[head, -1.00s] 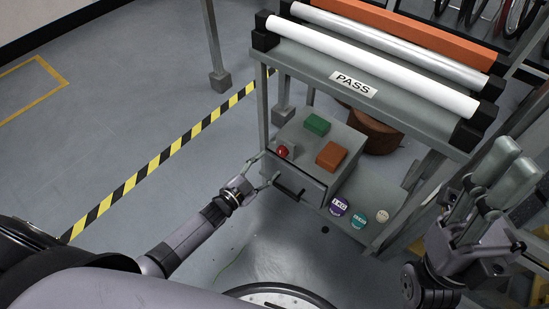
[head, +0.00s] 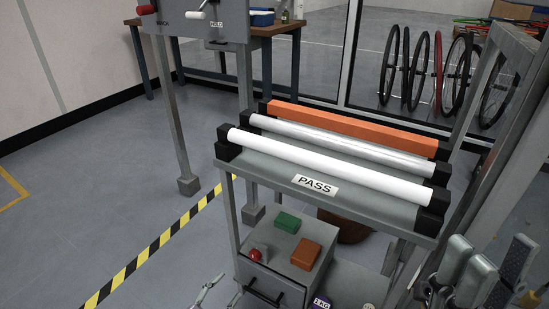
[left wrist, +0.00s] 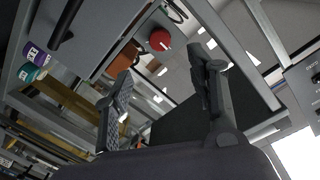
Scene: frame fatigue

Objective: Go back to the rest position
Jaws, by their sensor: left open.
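My left gripper (head: 226,292) shows only by its fingertips at the bottom edge of the head view, left of the grey drawer box (head: 266,277). In the left wrist view my left gripper (left wrist: 163,92) is open, with nothing between its two fingers. The box's red knob (left wrist: 160,40) lies beyond the fingers there. The knob also shows in the head view (head: 255,255). My right gripper (head: 482,275) is at the lower right of the head view, close to the camera; its grey fingers are partly cut off and their opening is unclear.
The grey stand (head: 365,199) marked PASS carries white, silver and orange bars. A green block (head: 287,222) and an orange block (head: 305,254) lie on the box. A purple weight (head: 321,303) is beside it. Open floor (head: 110,190) lies left, crossed by striped tape (head: 150,250).

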